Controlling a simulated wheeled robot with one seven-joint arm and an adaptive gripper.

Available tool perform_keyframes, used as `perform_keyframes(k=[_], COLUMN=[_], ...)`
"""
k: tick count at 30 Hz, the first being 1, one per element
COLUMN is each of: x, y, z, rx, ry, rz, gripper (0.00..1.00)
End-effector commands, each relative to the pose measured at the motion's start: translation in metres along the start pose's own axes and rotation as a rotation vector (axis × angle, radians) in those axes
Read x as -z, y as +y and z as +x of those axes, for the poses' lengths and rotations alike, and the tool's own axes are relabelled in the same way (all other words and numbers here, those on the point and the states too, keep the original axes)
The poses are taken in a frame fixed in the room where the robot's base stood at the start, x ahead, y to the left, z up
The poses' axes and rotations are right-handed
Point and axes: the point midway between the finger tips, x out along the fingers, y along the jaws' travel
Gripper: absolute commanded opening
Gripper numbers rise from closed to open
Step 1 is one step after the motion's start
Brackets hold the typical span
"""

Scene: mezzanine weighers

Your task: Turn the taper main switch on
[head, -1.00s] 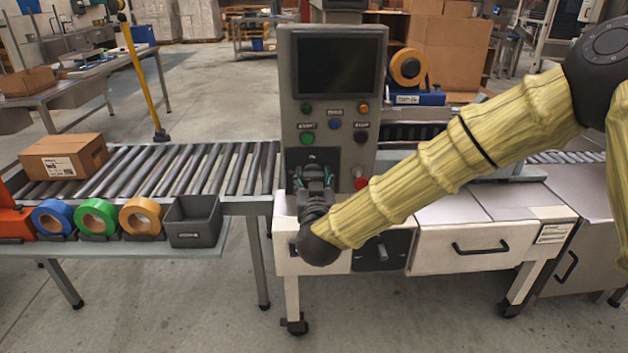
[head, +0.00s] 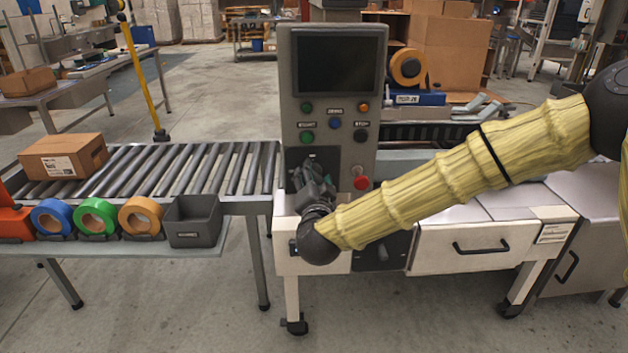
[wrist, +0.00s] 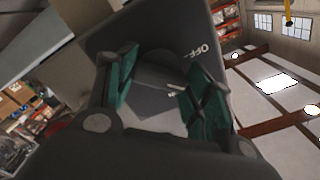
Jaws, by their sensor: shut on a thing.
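The taper's control panel (head: 292,110) stands upright in the middle of the head view, with a dark screen and several coloured buttons. My gripper (head: 314,172) is at the panel's lower left, in front of the main switch. In the wrist view the two green-padded fingers of my gripper (wrist: 155,88) are on either side of the grey switch handle (wrist: 154,102), shut on it. A short white mark shows near the right finger. The dark switch plate (wrist: 165,35) carries the word OFF. The ON label and the handle's exact angle cannot be made out.
A red knob (head: 361,183) sits just right of my gripper on the panel. A grey bin (head: 193,222) and several tape rolls stand on the shelf at left. A roller conveyor (head: 170,168) with a carton (head: 62,157) runs behind them.

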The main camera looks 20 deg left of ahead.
Motion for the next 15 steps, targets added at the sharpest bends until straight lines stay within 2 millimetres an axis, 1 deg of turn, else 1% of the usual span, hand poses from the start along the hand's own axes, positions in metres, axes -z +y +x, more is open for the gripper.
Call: perform_keyframes(k=[1, 15], x=[0.0001, -0.0004], y=[0.0025, 0.0027], z=[0.0004, 0.0004], rx=[-0.003, -0.003], ry=[0.001, 0.001], rz=[0.047, 0.485], gripper=[0.28, 0.28])
